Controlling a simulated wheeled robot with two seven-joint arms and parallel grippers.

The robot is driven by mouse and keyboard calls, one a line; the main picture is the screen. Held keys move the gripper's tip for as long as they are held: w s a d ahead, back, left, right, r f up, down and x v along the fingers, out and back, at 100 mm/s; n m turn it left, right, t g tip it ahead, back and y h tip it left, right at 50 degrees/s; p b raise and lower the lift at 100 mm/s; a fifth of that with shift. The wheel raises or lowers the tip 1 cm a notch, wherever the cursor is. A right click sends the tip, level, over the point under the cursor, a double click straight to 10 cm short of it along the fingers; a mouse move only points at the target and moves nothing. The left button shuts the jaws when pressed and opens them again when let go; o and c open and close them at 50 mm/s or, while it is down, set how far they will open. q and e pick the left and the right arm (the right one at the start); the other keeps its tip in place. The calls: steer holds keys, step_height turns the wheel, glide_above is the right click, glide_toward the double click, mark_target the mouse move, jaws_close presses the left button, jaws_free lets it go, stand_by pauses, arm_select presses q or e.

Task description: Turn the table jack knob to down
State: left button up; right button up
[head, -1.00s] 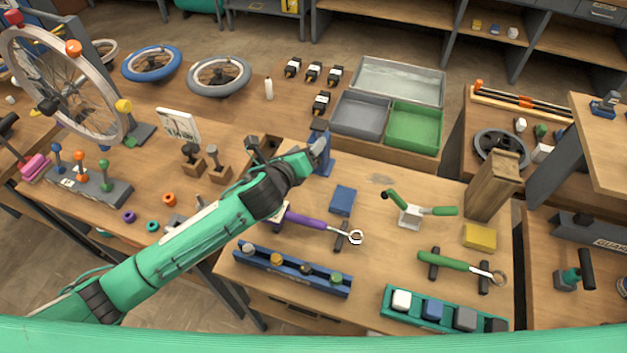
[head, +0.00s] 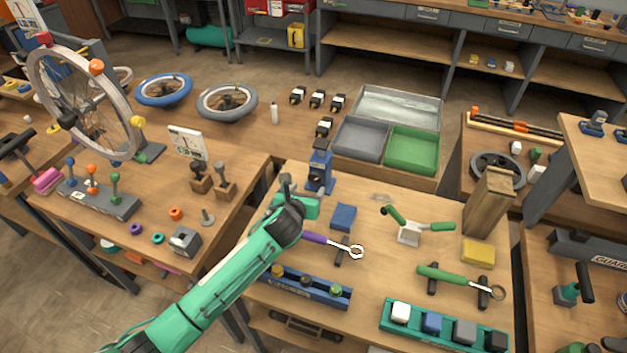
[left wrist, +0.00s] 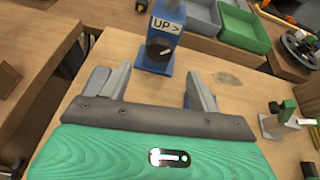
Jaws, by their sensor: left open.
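The table jack (head: 319,172) is a blue upright block near the back left of the front workbench. In the left wrist view, the jack (left wrist: 148,67) carries a white "UP >" label (left wrist: 165,26) and a round black knob (left wrist: 159,50) with a pale pointer mark. My left gripper (head: 303,190) is open and empty, just in front of the jack and to its lower left. In the left wrist view the gripper's fingers (left wrist: 157,84) are spread, with the knob beyond the gap and apart from them. My right gripper is not in view.
A blue block (head: 343,217) and a purple-handled wrench (head: 318,238) lie close to my left gripper. Grey (head: 361,140) and green (head: 413,150) bins stand behind the jack. A green-handled tool (head: 410,233) stands to the right. Bare wood lies right of the jack.

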mark_target(314, 179)
arm_select(q)
steer(key=x, duration=0.6)
steer(key=shift+w+d+f, duration=0.1)
steer(key=shift+w+f, duration=0.2)
steer(key=shift+w, duration=0.3)
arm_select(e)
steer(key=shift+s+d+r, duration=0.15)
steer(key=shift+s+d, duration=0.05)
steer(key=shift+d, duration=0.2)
arm_select(q)
steer(key=c, duration=1)
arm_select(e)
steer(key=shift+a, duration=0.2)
arm_select(q)
steer(key=shift+p, duration=0.3)
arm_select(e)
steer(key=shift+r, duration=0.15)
